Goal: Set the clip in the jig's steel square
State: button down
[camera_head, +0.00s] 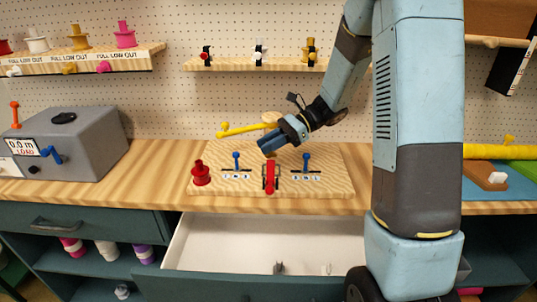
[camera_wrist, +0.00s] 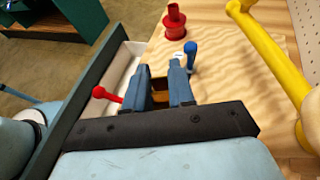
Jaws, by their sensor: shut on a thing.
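My gripper (camera_head: 269,147) is above the back middle of the pale wooden jig board (camera_head: 335,185), its blue fingers pointing down and to the left. A red lever (camera_head: 270,176) stands at the middle of the board, with blue levers (camera_head: 236,160) (camera_head: 306,160) on either side. The steel square cannot be made out in either view.
A red stepped post (camera_head: 200,173) stands at the board's left end. A yellow bar (camera_head: 240,130) rises behind the board. The white drawer (camera_head: 210,240) below is open, with small pieces inside. A grey box (camera_head: 85,140) stands at the left.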

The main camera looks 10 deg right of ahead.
aim_at(269, 154)
jog(key=shift+w+d+f, duration=0.15)
jog(key=shift+w+f, duration=0.3)
jog(key=shift+f, duration=1.65)
jog(key=shift+f, duration=0.6)
jog(key=c, duration=1.2)
grip_release()
jog(key=shift+c, duration=0.2)
jog(key=shift+r, duration=0.45)
jog(key=v, duration=1.2)
jog(key=shift+r, duration=0.25)
